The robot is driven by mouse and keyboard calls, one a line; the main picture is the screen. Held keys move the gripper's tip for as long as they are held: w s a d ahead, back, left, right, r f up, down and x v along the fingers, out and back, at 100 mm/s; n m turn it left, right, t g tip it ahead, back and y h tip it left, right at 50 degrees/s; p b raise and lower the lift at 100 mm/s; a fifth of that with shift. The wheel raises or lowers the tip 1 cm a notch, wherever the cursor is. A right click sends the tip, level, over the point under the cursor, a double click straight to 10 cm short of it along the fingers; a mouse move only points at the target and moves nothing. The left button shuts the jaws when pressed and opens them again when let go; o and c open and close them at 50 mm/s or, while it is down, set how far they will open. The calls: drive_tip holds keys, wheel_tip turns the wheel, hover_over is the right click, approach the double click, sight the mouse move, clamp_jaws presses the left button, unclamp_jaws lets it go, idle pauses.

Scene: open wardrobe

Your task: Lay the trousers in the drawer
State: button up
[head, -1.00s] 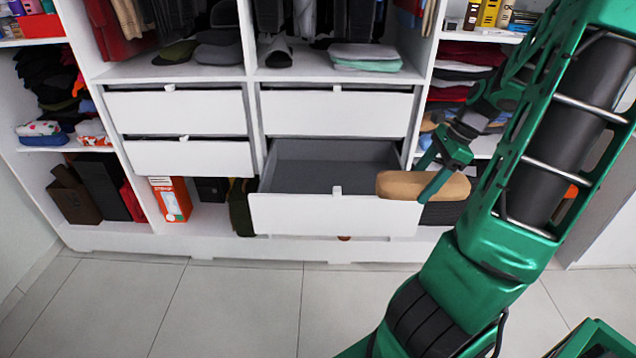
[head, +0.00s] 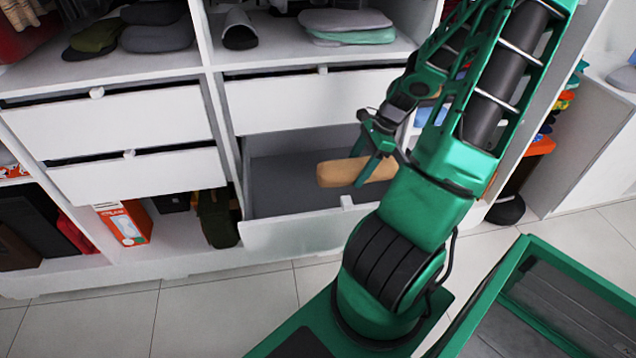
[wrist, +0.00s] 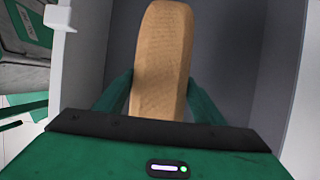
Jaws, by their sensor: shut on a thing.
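The trousers are a folded tan bundle (head: 345,172), held by my gripper (head: 368,160) above the open drawer. In the wrist view the tan trousers (wrist: 160,62) stand between the two green fingers, with the grey drawer interior behind them. The open drawer (head: 290,236) is the lower right one, with a white front and a grey inside. Its visible floor is bare. The trousers and my arm hide its right part.
A shut white drawer (head: 300,97) is above the open one. Two more shut drawers (head: 110,122) are on the left. Folded clothes (head: 345,22) lie on the shelf above. My arm stands close in front of the wardrobe. Tiled floor (head: 180,318) is clear at the front left.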

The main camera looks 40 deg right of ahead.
drive_tip(key=shift+w+a+f, duration=0.1)
drive_tip(key=shift+f, duration=0.35)
wheel_tip(320, 180, down, 5)
drive_tip(key=shift+w+r, duration=0.1)
drive_tip(key=shift+r, duration=0.1)
drive_tip(key=shift+f, duration=2.55)
drive_tip(key=o, duration=1.2)
drive_tip(key=shift+f, duration=0.1)
